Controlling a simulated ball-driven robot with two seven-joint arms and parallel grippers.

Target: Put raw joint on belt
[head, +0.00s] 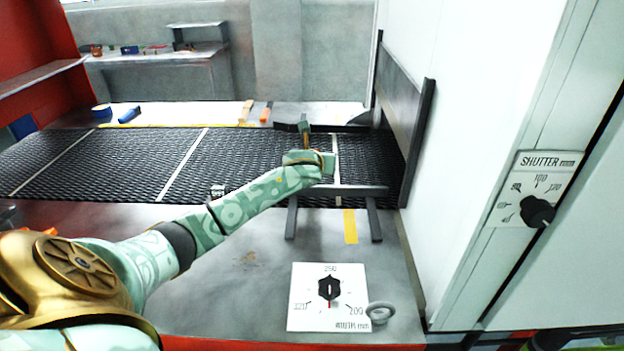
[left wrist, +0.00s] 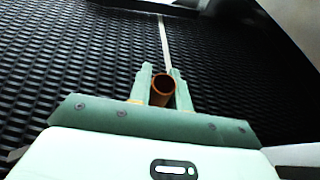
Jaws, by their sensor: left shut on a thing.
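The belt is a black mesh (head: 110,160) with pale lines across it; it also fills much of the left wrist view (left wrist: 80,80). My left arm reaches in from the left, and my left gripper (head: 304,133) is over the right part of the belt, near a pale cross line. In the left wrist view my left gripper (left wrist: 161,88) is shut on a copper-brown tube (left wrist: 162,93), which looks like the raw joint; its open round end faces the camera. I cannot tell whether the tube touches the mesh. My right gripper is not in view.
A dark upright panel (head: 404,125) stands at the belt's right end, beside a white wall. A dark bar frame (head: 345,190) spans the near belt edge. A dial plate (head: 328,297) and grey ring (head: 380,313) sit in front. A shutter dial (head: 537,211) is at right.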

